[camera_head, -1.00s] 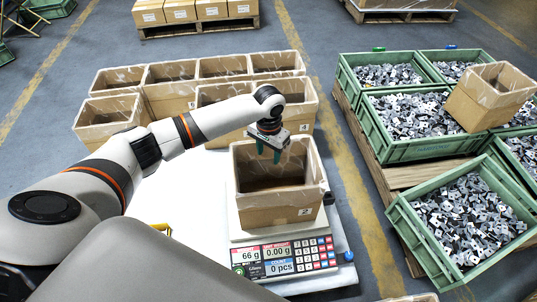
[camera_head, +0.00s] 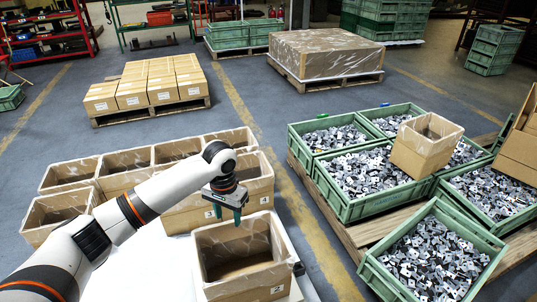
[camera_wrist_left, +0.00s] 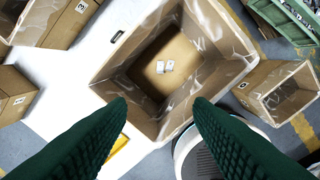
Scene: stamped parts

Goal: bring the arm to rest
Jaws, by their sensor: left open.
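My left gripper (camera_head: 229,213) hangs from the arm coming in from the left, above the opening of a lined cardboard box (camera_head: 250,285) marked 2. Its two green fingers are apart and nothing is between them; in the left wrist view the open fingers (camera_wrist_left: 160,106) point down toward the same box (camera_wrist_left: 122,70). The box stands on a white surface (camera_head: 180,262). My right gripper is not in view.
Other open lined boxes (camera_head: 125,168) stand behind the gripper. Green crates (camera_head: 352,208) full of stamped parts are on a pallet at right, with a box (camera_head: 421,155) standing on them. Packed cartons (camera_head: 150,93) are on a pallet behind. Grey floor lies between.

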